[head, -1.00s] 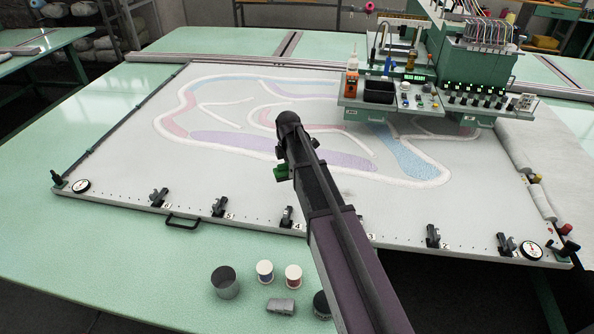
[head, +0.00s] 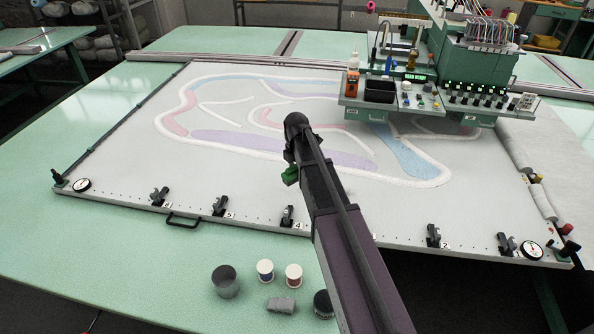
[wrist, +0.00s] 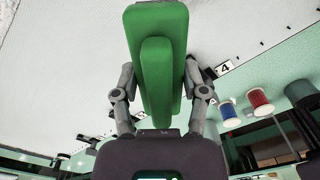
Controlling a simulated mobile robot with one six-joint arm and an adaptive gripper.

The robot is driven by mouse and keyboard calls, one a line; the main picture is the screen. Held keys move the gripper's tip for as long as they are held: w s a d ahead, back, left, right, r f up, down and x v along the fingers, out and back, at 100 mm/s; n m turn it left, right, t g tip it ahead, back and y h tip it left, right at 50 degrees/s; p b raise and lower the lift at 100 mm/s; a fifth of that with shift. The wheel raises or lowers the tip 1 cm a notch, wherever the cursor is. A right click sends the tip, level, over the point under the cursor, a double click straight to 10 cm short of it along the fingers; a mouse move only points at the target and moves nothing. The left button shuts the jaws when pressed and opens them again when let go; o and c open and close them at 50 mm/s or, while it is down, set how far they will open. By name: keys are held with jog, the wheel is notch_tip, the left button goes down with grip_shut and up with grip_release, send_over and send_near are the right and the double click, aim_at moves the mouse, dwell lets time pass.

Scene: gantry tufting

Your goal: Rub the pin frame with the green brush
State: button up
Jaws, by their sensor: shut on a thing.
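The pin frame (head: 112,196) is a wide, low frame with white cloth stretched over it. Pastel loops mark the cloth, and numbered clamps line its near rail. My gripper (wrist: 160,85) is shut on the green brush (wrist: 160,45), with a grey finger on each side of it. In the head view the green brush (head: 290,175) shows only as a small green piece beside my arm, over the near middle of the cloth. My arm hides most of the gripper there. I cannot tell whether the brush touches the cloth.
A green machine head (head: 475,70) with a tool tray stands over the far right of the frame. A grey cup (head: 225,282), two thread spools (head: 265,271), a grey block (head: 281,305) and a dark round container (head: 323,304) sit on the table in front. The left part of the cloth is clear.

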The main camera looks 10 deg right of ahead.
jog(key=shift+f, duration=0.1)
jog(key=b, duration=0.6)
send_over(297, 194)
jog(key=shift+a+f, duration=0.1)
jog(key=shift+f, duration=2.85)
jog(key=shift+f+b, duration=1)
jog(key=shift+s+d+r, duration=0.1)
jog(key=shift+s+d, duration=0.25)
jog(key=shift+d, duration=0.5)
jog(key=shift+s+d+r, duration=0.1)
jog(key=shift+s+d, duration=0.25)
jog(key=shift+d, duration=0.5)
jog(key=shift+d, duration=0.1)
jog(key=shift+s+d+f, duration=0.1)
jog(key=shift+s+d, duration=0.25)
jog(key=shift+d, duration=0.5)
jog(key=shift+s+d+f, duration=0.1)
jog(key=shift+s+d, duration=0.25)
jog(key=shift+d, duration=0.45)
jog(key=shift+s+d, duration=0.1)
jog(key=shift+d, duration=0.1)
